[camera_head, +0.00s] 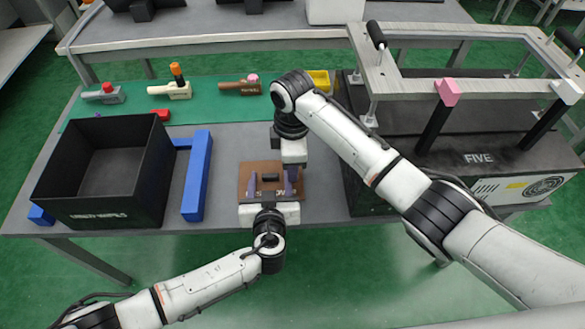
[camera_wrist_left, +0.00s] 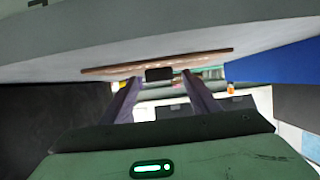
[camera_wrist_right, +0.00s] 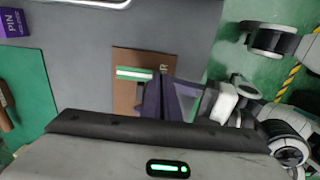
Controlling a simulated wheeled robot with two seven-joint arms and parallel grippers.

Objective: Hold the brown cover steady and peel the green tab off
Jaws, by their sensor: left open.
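The brown cover (camera_head: 262,167) lies flat on the grey table, with a black knob (camera_head: 270,177) standing on it. The right wrist view shows the brown cover (camera_wrist_right: 128,56) with a green and white strip (camera_wrist_right: 135,74), which looks like the green tab. My left gripper (camera_head: 270,188) is open at the cover's front edge. Its fingers (camera_wrist_left: 162,97) stand on either side of the knob (camera_wrist_left: 159,74) without closing on it. My right gripper (camera_head: 290,180) points down over the cover's right part. Its fingers (camera_wrist_right: 164,98) are together; they hide whatever is directly beneath the tips.
A black bin (camera_head: 103,190) and a blue bar (camera_head: 197,175) stand to the left. Lever fixtures (camera_head: 173,90) sit on the green mat at the back. A large black machine (camera_head: 470,150) with a pale frame blocks the right side. A yellow bin (camera_head: 319,80) is behind my right arm.

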